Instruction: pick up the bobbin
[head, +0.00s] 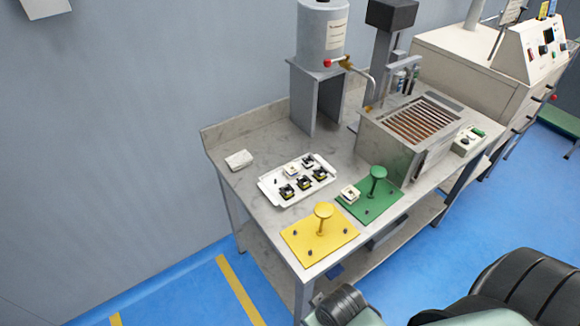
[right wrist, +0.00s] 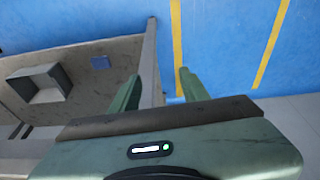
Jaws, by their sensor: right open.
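A white tray (head: 267,192) on the metal table holds several small dark pieces with yellowish parts (head: 304,185) and a small cream piece (head: 291,171). Another small cream piece, bobbin-like (head: 349,193), sits on the green plate (head: 377,207), beside its green post. They are too small for me to tell surely which is the bobbin. My right gripper (right wrist: 159,73) is open and empty in the right wrist view, low near the table's edge and lower shelf. No bobbin shows there. My left gripper is not in view.
A yellow plate (head: 312,247) with a post and small pegs lies at the table's front corner. A white block (head: 239,160) lies left of the tray. A grey tank (head: 321,38) and a slatted metal box (head: 415,130) stand behind. The blue floor (head: 195,292) is clear at left.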

